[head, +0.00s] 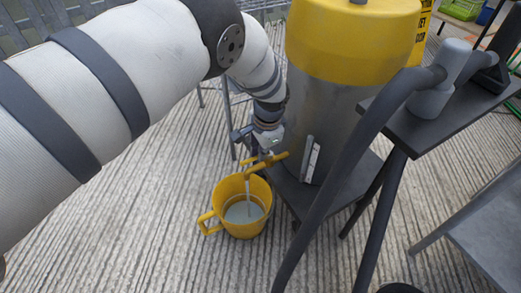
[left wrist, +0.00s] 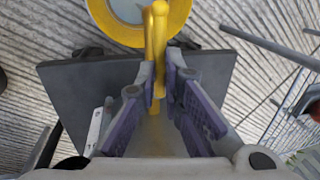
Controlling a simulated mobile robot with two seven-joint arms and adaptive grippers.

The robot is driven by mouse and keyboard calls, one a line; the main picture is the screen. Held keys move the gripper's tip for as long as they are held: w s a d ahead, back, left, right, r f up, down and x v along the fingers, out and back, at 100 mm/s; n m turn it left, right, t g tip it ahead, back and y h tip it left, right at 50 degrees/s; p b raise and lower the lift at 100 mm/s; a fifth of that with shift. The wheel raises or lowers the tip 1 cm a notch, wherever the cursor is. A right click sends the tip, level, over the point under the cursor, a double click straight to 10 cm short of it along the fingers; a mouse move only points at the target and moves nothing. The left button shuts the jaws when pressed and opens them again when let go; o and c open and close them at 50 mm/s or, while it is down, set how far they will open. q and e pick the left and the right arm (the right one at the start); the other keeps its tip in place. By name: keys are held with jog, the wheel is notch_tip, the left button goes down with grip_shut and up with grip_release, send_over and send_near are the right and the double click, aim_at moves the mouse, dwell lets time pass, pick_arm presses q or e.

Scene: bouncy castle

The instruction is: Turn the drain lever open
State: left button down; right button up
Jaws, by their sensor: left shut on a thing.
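The yellow drain lever (head: 268,161) sits low on the side of the grey tank (head: 350,110) with the yellow top. It also shows in the left wrist view (left wrist: 159,22), reaching out between the fingers. My left gripper (head: 262,150) is shut on the lever, and in the left wrist view its two fingers (left wrist: 160,85) close around it from both sides. A yellow bucket (head: 207,222) with a side handle stands on the ground under the outlet. A thin pale stream falls into it, and greyish liquid lies inside. My right gripper is not in view.
A dark stand plate (head: 290,192) lies under the tank. A dark hose (head: 345,165) curves down from a small dark table (head: 435,120) on the right. A grey bench (head: 490,240) is at lower right. The ribbed ground left of the bucket is clear.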

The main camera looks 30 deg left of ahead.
pick_arm(q)
jog(key=shift+s+f, duration=0.1)
jog(key=shift+f, duration=0.05)
jog(key=c, duration=1.7)
grip_release()
jog(key=r, duration=0.4)
jog(key=d+r, duration=0.1)
jog(key=r, duration=0.3)
jog(key=s+d+r, duration=0.1)
jog(key=r, duration=0.3)
jog(key=shift+s, duration=0.1)
